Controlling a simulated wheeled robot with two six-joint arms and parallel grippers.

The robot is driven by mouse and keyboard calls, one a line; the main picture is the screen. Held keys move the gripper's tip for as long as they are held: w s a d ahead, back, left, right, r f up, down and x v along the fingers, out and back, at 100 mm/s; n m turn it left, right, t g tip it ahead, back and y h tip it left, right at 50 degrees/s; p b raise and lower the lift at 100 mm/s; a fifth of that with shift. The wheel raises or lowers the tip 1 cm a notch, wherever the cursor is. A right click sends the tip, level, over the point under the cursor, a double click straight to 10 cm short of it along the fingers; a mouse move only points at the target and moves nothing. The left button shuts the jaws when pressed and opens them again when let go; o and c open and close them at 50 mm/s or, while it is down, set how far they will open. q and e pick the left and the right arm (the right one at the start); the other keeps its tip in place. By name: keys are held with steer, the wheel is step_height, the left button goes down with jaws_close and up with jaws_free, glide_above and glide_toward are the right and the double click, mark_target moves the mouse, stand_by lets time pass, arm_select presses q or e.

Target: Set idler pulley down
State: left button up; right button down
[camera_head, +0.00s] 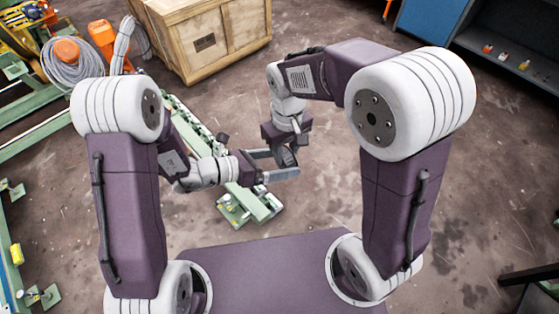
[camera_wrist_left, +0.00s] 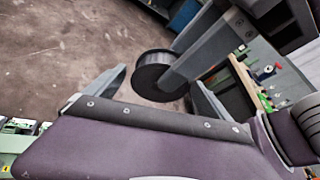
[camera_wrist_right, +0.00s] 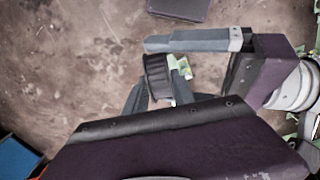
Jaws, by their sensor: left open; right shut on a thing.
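The idler pulley (camera_wrist_left: 152,76) is a dark ribbed wheel held up in the air. My right gripper (camera_wrist_right: 160,88) is shut on it, and the pulley (camera_wrist_right: 156,74) shows at its fingertips in the right wrist view. My left gripper (camera_head: 284,163) is open, with its two grey fingers close to the pulley. In the left wrist view the pulley appears just beyond and between the left fingers (camera_wrist_left: 155,95); I cannot tell whether they touch it. In the head view the pulley (camera_head: 287,157) is small and partly hidden by the grippers.
A green metal frame (camera_head: 236,208) lies on the floor below the grippers. A wooden crate (camera_head: 205,42) stands behind. Coiled grey hose (camera_head: 75,72) and orange parts lie at the back left. A dark shelf (camera_head: 510,62) is at the right. The floor between is mostly clear.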

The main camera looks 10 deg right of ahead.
arm_select(q)
steer(key=shift+d, duration=0.25)
steer(key=shift+c, duration=0.2)
jaws_close()
arm_select(e)
steer(key=c, duration=1)
jaws_free()
steer(key=shift+o, duration=0.2)
